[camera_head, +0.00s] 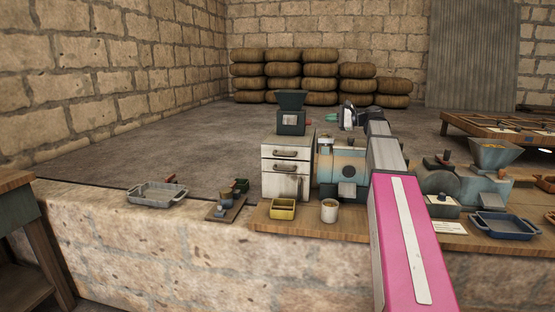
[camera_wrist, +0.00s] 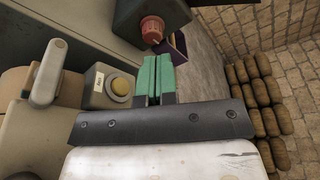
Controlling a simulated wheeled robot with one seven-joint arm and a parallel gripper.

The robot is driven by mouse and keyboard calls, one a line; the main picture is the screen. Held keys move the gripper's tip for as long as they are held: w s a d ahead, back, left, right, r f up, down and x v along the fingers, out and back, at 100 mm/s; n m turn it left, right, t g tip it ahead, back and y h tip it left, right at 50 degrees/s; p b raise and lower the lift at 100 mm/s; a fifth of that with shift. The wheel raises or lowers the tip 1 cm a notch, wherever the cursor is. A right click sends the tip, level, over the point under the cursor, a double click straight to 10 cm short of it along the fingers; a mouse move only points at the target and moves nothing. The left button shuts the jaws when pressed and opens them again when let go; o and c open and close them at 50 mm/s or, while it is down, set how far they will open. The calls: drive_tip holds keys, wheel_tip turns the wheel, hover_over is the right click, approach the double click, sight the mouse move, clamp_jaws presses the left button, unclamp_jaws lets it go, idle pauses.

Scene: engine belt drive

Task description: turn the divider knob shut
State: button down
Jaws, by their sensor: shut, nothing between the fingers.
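My gripper (camera_head: 347,115) is above and behind the blue-and-tan machine (camera_head: 342,165) in the head view, at the end of my pink arm. In the wrist view its two green fingers (camera_wrist: 157,62) are pressed together with nothing between them. A ribbed red knob (camera_wrist: 152,29) on a dark housing is just beyond the fingertips, apart from them. A small red part also shows on the side of the dark hopper unit (camera_head: 291,122) in the head view. I cannot tell for certain which part is the divider knob, or how far it is turned.
Stacked sacks (camera_head: 320,78) line the back wall.

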sight(308, 122)
drive_tip(key=w+a, duration=0.1)
drive_tip(key=a, duration=0.5)
drive_tip(key=shift+a, duration=0.25)
drive_tip(key=shift+w+a, duration=0.15)
idle(0.3)
